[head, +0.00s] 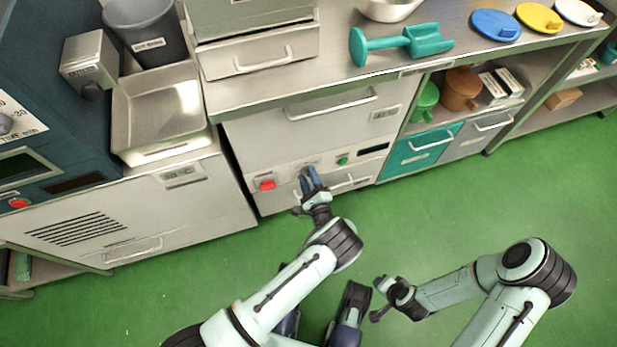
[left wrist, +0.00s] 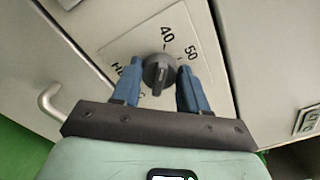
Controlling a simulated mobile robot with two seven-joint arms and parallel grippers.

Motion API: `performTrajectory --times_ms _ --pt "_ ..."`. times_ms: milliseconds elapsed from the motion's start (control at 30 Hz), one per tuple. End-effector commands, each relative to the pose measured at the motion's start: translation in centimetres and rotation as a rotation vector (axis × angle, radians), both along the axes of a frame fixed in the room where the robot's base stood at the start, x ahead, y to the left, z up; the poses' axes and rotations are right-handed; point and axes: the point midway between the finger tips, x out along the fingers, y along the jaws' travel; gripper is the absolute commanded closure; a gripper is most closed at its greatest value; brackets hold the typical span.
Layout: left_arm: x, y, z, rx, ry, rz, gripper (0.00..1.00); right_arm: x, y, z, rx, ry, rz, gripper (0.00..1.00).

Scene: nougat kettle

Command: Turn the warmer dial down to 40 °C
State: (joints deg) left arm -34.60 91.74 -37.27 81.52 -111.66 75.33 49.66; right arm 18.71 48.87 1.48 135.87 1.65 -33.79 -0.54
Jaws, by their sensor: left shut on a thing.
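The warmer dial (left wrist: 158,72) is a round dark knob with a raised grip bar, on a pale panel printed with 40 and 50. In the left wrist view, both numbers stand just beyond the knob; its exact setting is hard to read. My left gripper (left wrist: 157,78) is shut on the dial, with one blue finger on each side. In the head view, my left gripper (head: 310,178) reaches the front of the warmer cabinet (head: 290,140) and mostly hides the dial. My right gripper (head: 380,300) is low over the floor, away from the cabinet; its opening is unclear.
A red button (head: 266,185) is left of the dial. A green button (head: 342,161) and a dark display (head: 373,149) are to its right. A drawer handle (head: 350,184) juts out below. Green floor (head: 450,200) is open at the right.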

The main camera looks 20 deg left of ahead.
Motion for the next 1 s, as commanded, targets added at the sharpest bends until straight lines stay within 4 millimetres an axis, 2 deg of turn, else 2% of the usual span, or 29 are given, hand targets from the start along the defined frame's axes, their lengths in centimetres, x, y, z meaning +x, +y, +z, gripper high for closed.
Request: performTrajectory --times_ms 267,300,367,767,933,1000 --pt "-0.1 -0.2 -0.2 -0.005 0.003 -0.003 0.87 0.0 0.0 0.0 0.000 -0.001 0.000 0.60" --pt "-0.1 -0.2 -0.2 -0.005 0.003 -0.003 0.53 0.0 0.0 0.0 0.000 -0.001 0.000 0.60" --pt "-0.1 -0.2 -0.2 -0.004 0.003 -0.003 0.34 0.0 0.0 0.0 0.000 -0.001 0.000 0.60" --pt "-0.6 -0.5 0.0 -0.002 0.003 -0.002 0.33 0.2 0.0 0.3 0.000 -0.007 0.000 0.60" --pt "-2.9 -2.1 0.1 -0.002 0.003 -0.005 0.33 0.9 0.3 1.6 0.000 -0.035 0.004 0.60" --pt "-4.3 -3.1 0.1 -0.002 0.004 -0.005 0.33 0.2 0.6 1.8 0.009 -0.016 0.010 0.60"
